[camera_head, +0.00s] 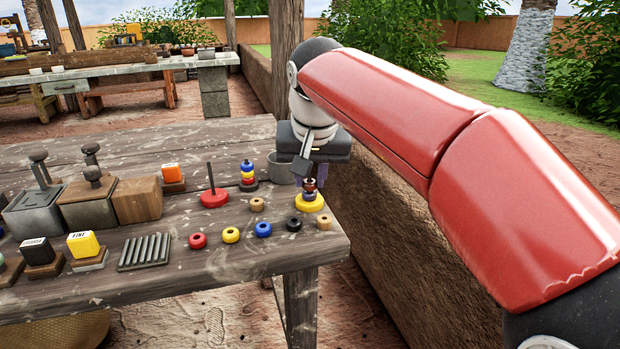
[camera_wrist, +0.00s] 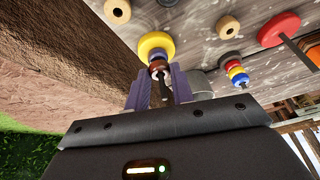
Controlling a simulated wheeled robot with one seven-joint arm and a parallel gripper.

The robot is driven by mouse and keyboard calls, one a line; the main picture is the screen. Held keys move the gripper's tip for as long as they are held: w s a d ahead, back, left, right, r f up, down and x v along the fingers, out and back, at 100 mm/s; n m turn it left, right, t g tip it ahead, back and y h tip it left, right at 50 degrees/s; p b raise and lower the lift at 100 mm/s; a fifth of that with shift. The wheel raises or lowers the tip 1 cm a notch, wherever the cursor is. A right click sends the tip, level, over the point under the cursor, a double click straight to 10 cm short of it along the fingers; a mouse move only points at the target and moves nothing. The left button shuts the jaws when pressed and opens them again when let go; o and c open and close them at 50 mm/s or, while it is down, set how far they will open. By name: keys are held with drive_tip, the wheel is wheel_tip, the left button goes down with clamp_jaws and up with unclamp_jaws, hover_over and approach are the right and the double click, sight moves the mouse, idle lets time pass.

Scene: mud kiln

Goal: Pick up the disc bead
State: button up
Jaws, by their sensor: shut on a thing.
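A yellow-based stand (camera_head: 309,205) near the table's right end has a small stack of beads on its peg. My gripper (camera_head: 310,180) is above this stand, pointing down. Its purple fingers are shut on a dark red disc bead (camera_head: 309,184) at the top of the stack. In the wrist view, the bead (camera_wrist: 159,66) is between the fingertips (camera_wrist: 160,80), just in front of the yellow base (camera_wrist: 156,44). The peg shows between the fingers. Whether the bead still touches those below it, I cannot tell.
Loose beads lie in front: red (camera_head: 198,240), yellow (camera_head: 231,235), blue (camera_head: 263,229), black (camera_head: 294,224) and wooden (camera_head: 324,222). A red-based peg (camera_head: 214,198), a stacked peg (camera_head: 248,175) and a grey cup (camera_head: 281,168) stand close by. A mud wall (camera_head: 400,240) runs along the right.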

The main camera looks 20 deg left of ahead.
sight(310, 183)
wheel_tip(310, 183, up, 19)
drive_tip(key=p, duration=0.5)
drive_tip(key=shift+r, duration=0.15)
